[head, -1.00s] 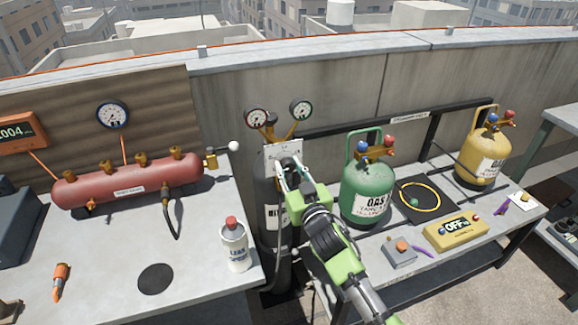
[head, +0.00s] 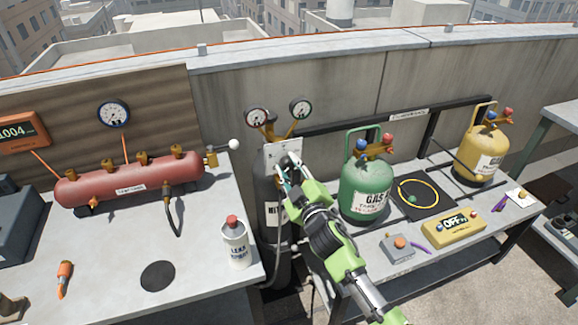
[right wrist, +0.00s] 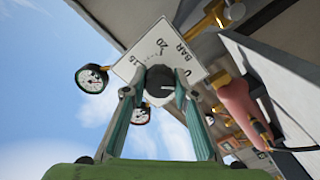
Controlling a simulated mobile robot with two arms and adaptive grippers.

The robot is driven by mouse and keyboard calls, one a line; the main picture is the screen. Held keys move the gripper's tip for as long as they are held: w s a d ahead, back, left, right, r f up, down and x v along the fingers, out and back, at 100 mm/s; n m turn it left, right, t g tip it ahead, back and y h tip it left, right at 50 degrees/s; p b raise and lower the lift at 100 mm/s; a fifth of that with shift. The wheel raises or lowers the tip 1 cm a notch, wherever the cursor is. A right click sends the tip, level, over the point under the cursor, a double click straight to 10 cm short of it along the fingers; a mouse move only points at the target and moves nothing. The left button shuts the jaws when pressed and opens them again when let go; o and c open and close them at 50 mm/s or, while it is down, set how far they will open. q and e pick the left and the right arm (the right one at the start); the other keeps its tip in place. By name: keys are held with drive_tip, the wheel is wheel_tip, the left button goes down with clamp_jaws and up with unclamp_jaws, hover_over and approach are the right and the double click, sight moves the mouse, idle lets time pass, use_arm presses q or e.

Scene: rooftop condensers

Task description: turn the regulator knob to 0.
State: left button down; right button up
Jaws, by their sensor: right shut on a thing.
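The regulator's white dial plate (head: 271,154) sits at the top of a dark nitrogen cylinder (head: 271,190). The black regulator knob (right wrist: 160,83) stands in front of the plate. A pale mark on it points to the picture's right; the exact reading is unclear. My right gripper (right wrist: 160,92) is shut on the knob, one finger on each side. It also shows in the head view (head: 287,174), where its fingers partly hide the knob. My left gripper is not in view.
Two gauges (head: 257,118) (head: 301,107) rise above the regulator. A white bottle (head: 235,245) stands on the left bench's edge. A green gas tank (head: 365,190) stands close to the right of my arm. A hose hangs beside the cylinder.

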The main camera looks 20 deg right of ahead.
idle(0.3)
drive_tip(key=o, duration=1.1)
drive_tip(key=s, duration=1.2)
drive_tip(key=shift+d, duration=0.2)
drive_tip(key=shift+f, duration=0.1)
